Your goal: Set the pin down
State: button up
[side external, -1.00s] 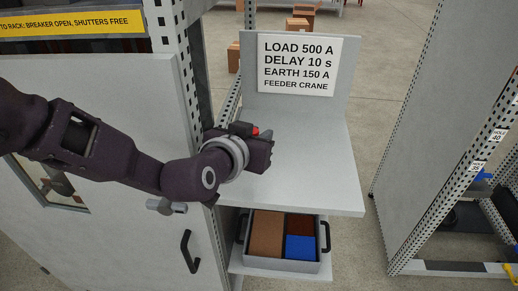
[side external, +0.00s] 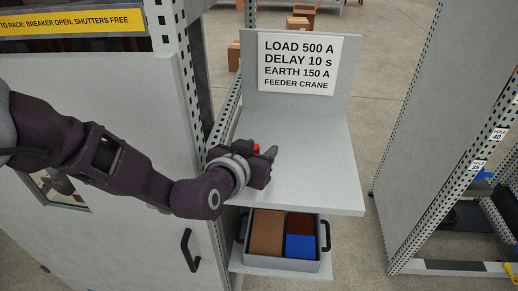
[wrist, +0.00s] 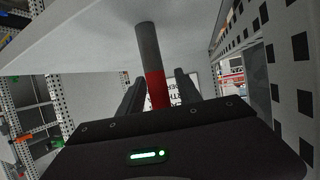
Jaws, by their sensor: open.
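The pin (wrist: 150,50) shows in the wrist view as a rod, dark grey at one end and red at the other. In the side view my gripper (side external: 269,157) is over the left part of the grey shelf (side external: 315,175). A small red part of the pin (side external: 257,148) shows there beside the fingers; the wrist hides most of it.
A sign plate (side external: 297,64) stands at the back of the shelf. Below is an open drawer (side external: 283,263) with brown and blue compartments. A perforated post (side external: 190,75) and cabinet door (side external: 120,110) stand close on the left. The shelf's right side is clear.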

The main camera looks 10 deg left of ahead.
jog(key=shift+r, duration=0.2)
jog(key=v, duration=1.2)
